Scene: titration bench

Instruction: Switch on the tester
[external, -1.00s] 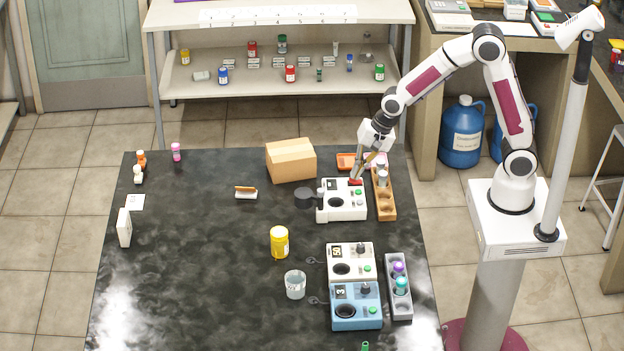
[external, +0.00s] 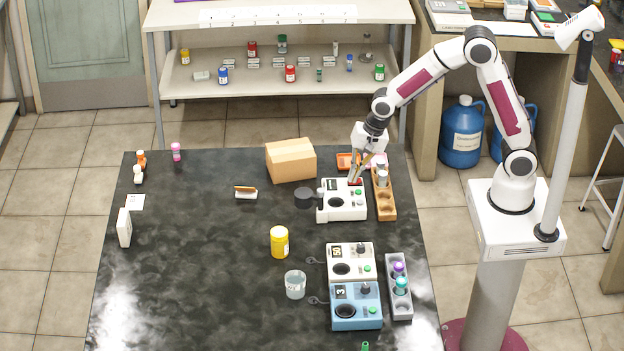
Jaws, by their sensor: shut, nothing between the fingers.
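The white tester (external: 344,213) stands on the black table, in front of the cardboard box's right side. It has a round dark well, a green button (external: 358,192) and a small red part (external: 356,181) at its back edge. My gripper (external: 352,181) points down at the back edge of this tester, close beside the red part. Its fingers are shut and empty. I cannot tell whether the fingertips touch the tester. They partly hide its back edge.
A wooden rack (external: 385,207) with vials stands close on the tester's right. A black round lid (external: 303,197) is on its left, and a cardboard box (external: 290,161) behind left. Another white device (external: 350,274) and a blue device (external: 357,319) stand nearer the front. The table's left middle is mostly clear.

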